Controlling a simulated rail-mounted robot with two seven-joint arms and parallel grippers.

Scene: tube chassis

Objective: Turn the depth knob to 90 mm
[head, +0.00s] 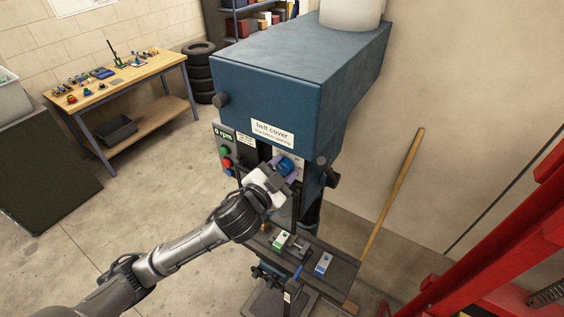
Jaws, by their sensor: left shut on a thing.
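The depth knob (286,165) is a blue round knob on the front of the blue drill press (270,95), below the belt cover label. My left gripper (283,172) reaches up to it from the lower left and is shut on it. The gripper's fingers hide part of the knob and its dial. The depth reading is too small to read. My right gripper is not in view.
A control panel (225,158) with green and red buttons and a "0 rpm" display is left of the knob. Below, the press table (335,275) holds a vise and small blocks. A wooden pole (392,195) leans on the wall. A red frame (500,240) stands at right.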

